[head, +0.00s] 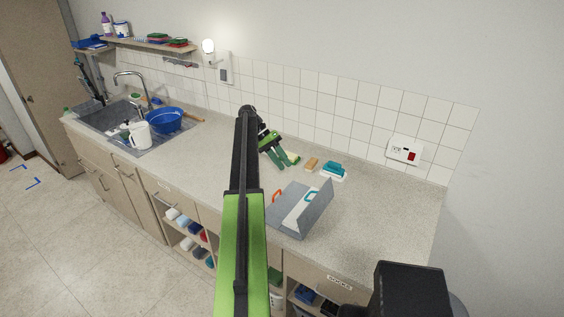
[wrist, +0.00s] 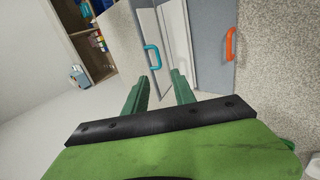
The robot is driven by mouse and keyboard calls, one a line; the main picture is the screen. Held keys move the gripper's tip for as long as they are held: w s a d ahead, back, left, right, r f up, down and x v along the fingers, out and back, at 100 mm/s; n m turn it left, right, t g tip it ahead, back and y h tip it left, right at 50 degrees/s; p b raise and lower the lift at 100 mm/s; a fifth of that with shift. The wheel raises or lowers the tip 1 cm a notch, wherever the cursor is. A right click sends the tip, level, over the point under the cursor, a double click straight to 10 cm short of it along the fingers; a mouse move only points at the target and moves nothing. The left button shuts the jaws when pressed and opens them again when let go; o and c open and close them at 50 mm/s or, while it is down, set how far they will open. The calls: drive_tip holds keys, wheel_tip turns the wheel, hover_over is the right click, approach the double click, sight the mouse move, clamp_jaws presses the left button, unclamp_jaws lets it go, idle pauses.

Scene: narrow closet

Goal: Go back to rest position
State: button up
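My gripper (head: 286,160) is held out over the counter, in front of the tiled wall. Its two green fingers stand apart with nothing visible between them. In the wrist view my gripper (wrist: 160,88) also shows both fingers spread. A grey and white folding holder (head: 313,212) with an orange handle (head: 277,196) and a teal handle (head: 311,196) stands on the counter, nearer than the fingertips. In the wrist view its panels (wrist: 204,50) lie beyond the fingers. The gripper appears apart from it. No marker of a rest position is visible.
A tan sponge (head: 312,164) and a teal brush-like item on a white base (head: 334,171) lie by the tiles. A sink (head: 107,117), a blue basin (head: 164,121) and a white jug (head: 138,135) are at left. The right counter (head: 385,210) is clear.

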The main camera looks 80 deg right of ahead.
idle(0.4)
drive_tip(key=w+a+f+n+h+b, duration=0.2)
drive_tip(key=w+a, duration=0.1)
drive_tip(key=w, duration=1.1)
drive_tip(key=w+a+f+n+t+h+b, duration=0.1)
drive_tip(key=w+a+f+n+h, duration=0.15)
drive_tip(key=w+a, duration=1.05)
drive_tip(key=w+a+f+n+h+b, duration=0.15)
drive_tip(key=w+a+n, duration=0.25)
drive_tip(key=w+a, duration=0.9)
drive_tip(key=w+a+f+n+t+b, duration=0.1)
drive_tip(key=w+a+f+n, duration=0.1)
drive_tip(key=a, duration=0.7)
drive_tip(key=w+a+f+n+t+b, duration=0.1)
drive_tip(key=w+a+n, duration=0.15)
drive_tip(key=a, duration=0.65)
drive_tip(key=w+a+f+n+t+b, duration=0.1)
drive_tip(key=w+a+f, duration=0.1)
drive_tip(key=a, duration=0.8)
drive_tip(key=s+a+f+n+t+y, duration=0.1)
drive_tip(key=s+a+n+t, duration=0.1)
drive_tip(key=a, duration=0.9)
drive_tip(key=s+a+f+n+t+y, duration=0.2)
drive_tip(key=s+a+n, duration=0.2)
drive_tip(key=a, duration=0.8)
drive_tip(key=shift+a+f+n+b, duration=0.3)
drive_tip(key=shift+n+b, duration=0.15)
drive_tip(key=shift+n, duration=0.65)
